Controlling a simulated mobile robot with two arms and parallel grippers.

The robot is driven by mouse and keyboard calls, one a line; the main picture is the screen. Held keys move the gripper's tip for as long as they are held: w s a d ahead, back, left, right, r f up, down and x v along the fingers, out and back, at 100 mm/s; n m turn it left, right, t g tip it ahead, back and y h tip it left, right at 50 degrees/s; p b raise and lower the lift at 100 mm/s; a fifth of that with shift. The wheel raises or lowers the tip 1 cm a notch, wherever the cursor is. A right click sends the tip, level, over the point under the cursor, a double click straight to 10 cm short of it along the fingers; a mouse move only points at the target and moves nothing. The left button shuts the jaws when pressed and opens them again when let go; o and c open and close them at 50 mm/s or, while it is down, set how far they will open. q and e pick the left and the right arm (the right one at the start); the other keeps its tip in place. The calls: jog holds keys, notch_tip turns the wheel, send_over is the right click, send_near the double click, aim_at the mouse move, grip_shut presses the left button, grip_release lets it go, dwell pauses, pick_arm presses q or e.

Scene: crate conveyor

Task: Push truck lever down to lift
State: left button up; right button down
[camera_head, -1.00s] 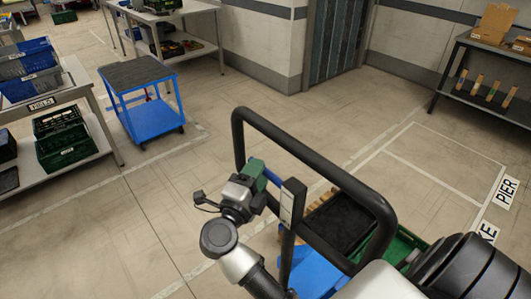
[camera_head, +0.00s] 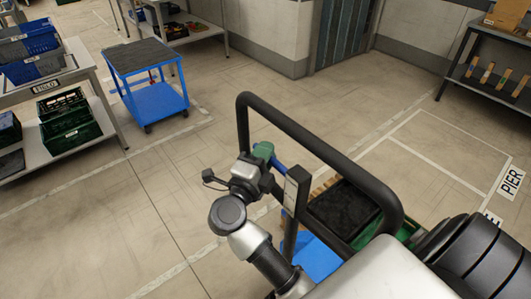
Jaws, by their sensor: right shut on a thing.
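The truck's black tubular handle (camera_head: 318,149) stands upright in front of me, joined to a dark post with a pale plate (camera_head: 291,191). A short blue lever (camera_head: 279,168) sticks out to the left of this post, inside the handle frame. My right gripper (camera_head: 264,152), with green fingers, is shut on the lever at its outer end. The fingertips and the grip itself are partly hidden. My left gripper is not in view.
Behind the handle is a green crate (camera_head: 408,230) with dark contents, above a blue surface (camera_head: 315,262). A blue cart (camera_head: 158,102) and a table with crates (camera_head: 75,76) stand left. A dark bench (camera_head: 463,65) stands back right. The floor between is clear.

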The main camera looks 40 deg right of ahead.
jog(key=shift+s+f+n+y+p, duration=0.1)
jog(key=shift+f+n+y+p, duration=0.35)
jog(key=shift+n+p, duration=0.8)
jog(key=shift+s+f+n+y+p, duration=0.1)
jog(key=shift+f+n+y+p, duration=0.3)
jog(key=shift+p, duration=1.55)
jog(key=shift+f+n+p, duration=0.35)
jog(key=shift+f+p, duration=0.05)
jog(key=shift+f, duration=0.2)
jog(key=shift+s+f, duration=0.1)
jog(key=shift+f, duration=0.1)
jog(key=c, duration=1.1)
grip_release()
jog(key=shift+o, duration=0.2)
jog(key=shift+f, duration=0.1)
